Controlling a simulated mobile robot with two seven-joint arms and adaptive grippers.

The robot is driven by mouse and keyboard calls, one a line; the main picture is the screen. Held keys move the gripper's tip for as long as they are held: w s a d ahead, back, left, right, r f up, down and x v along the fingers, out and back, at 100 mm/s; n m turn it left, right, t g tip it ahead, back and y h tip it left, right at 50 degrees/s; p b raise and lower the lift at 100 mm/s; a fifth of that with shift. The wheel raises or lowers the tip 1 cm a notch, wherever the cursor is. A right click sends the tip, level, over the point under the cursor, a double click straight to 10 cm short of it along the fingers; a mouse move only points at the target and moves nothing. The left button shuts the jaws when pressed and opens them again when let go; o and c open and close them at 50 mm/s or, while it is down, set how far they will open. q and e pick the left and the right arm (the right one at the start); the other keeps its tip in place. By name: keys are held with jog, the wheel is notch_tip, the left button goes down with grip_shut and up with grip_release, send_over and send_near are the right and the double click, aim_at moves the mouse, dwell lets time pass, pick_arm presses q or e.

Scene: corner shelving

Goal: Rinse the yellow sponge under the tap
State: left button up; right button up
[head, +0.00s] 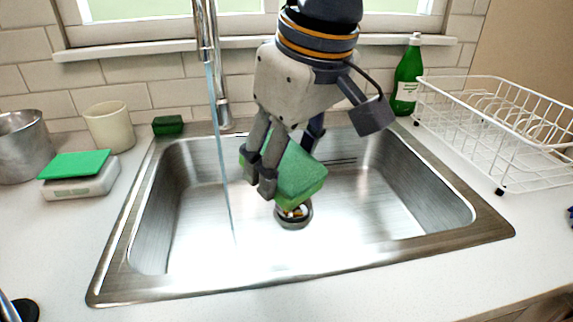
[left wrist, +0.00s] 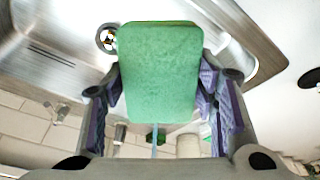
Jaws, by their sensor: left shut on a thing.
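My left gripper (head: 283,172) is shut on a sponge (head: 300,178) and holds it over the sink (head: 190,245). The sponge shows a broad green face and only a thin yellowish edge. In the left wrist view the green face of the sponge (left wrist: 160,75) fills the space between the fingers of my left gripper (left wrist: 160,88). The tap (head: 210,55) is running. Its water stream (head: 221,150) falls into the basin to the left of the sponge and apart from it in the head view. My right gripper is not in view.
The drain (head: 294,215) lies below the sponge. A green bottle (head: 408,80) and a white dish rack (head: 480,140) stand right.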

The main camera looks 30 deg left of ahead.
pick_arm(q)
jog(key=shift+w+a+r, duration=0.1)
jog(key=shift+w+a, duration=0.05)
jog(key=w+a+f, duration=0.1)
jog(key=w+a, duration=0.1)
jog(key=a, duration=0.4)
jog(key=w+a+f, duration=0.1)
jog(key=w+a, duration=0.1)
jog(key=a, duration=0.4)
jog(key=shift+w+a+f, duration=0.35)
jog(key=shift+w, duration=0.05)
jog(key=s+d, duration=0.3)
jog(key=d, duration=0.4)
jog(key=shift+d, duration=0.25)
dwell(1.3)
jog(key=shift+s+d+r, duration=0.3)
jog(key=shift+d+r, duration=0.35)
jog(key=shift+d, duration=0.15)
jog(key=shift+s+d+r, duration=0.25)
jog(key=shift+d+r, duration=0.45)
jog(key=shift+d, duration=0.05)
jog(key=shift+s+d+r, duration=0.3)
jog(key=shift+d+r, duration=0.35)
jog(key=shift+d, duration=0.15)
